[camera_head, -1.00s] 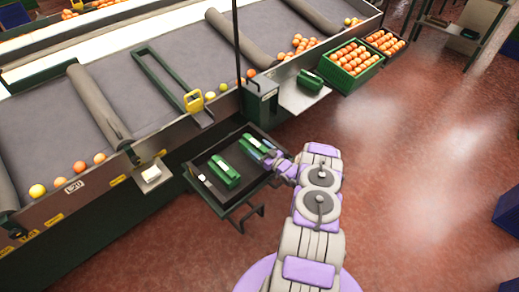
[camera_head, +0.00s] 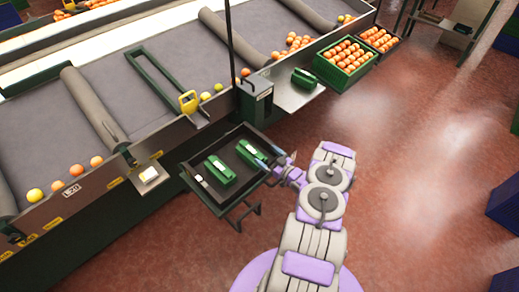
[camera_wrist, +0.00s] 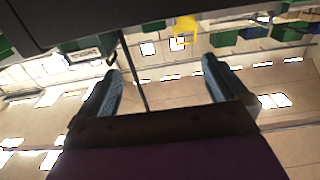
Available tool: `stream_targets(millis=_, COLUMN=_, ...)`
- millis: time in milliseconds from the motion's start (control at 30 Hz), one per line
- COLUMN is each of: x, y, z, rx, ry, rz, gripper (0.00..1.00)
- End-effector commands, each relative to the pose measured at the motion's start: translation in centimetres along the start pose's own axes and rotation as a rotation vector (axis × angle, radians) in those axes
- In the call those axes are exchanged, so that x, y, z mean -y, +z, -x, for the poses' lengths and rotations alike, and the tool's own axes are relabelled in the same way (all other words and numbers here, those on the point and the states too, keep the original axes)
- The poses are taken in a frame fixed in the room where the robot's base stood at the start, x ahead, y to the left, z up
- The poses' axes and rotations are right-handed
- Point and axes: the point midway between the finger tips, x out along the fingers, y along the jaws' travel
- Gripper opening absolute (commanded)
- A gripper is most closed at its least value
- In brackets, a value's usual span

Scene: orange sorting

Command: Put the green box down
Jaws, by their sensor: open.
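Two green boxes lie side by side in a dark tray (camera_head: 196,200) on a stand beside the conveyor in the head view. The right green box (camera_head: 249,153) is nearer my gripper; the left green box (camera_head: 220,171) lies beside it. My gripper (camera_head: 271,163) is at the tray's right edge, just right of the right box. In the wrist view my gripper (camera_wrist: 162,82) shows two blue-grey fingers spread wide with nothing between them. No green box is clearly between the fingers there.
Another green box (camera_head: 304,79) sits on a grey shelf by the conveyor. A green crate of oranges (camera_head: 328,72) stands to its right. The conveyor (camera_head: 150,80) with loose fruit runs along the left and back. The red floor on the right is open.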

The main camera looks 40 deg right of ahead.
Motion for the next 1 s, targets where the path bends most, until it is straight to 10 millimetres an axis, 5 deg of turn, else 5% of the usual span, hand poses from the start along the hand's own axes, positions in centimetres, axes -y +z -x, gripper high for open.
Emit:
stream_targets(millis=200, x=0.0, y=-0.1, z=3.2, rx=-0.001, ry=0.001, rz=-0.001, gripper=1.00)
stream_targets(millis=367, x=-0.1, y=-0.2, z=3.9, rx=0.007, ry=-0.001, rz=0.005, gripper=1.00)
stream_targets(millis=567, x=-1.3, y=-2.1, z=0.6, rx=0.117, ry=0.002, rz=0.060, gripper=1.00)
stream_targets(millis=800, x=-2.6, y=-7.1, z=-4.8, rx=0.339, ry=0.040, rz=0.152, gripper=1.00)
stream_targets(millis=1000, x=-1.9, y=-11.8, z=-7.6, rx=0.515, ry=0.087, rz=0.201, gripper=1.00)
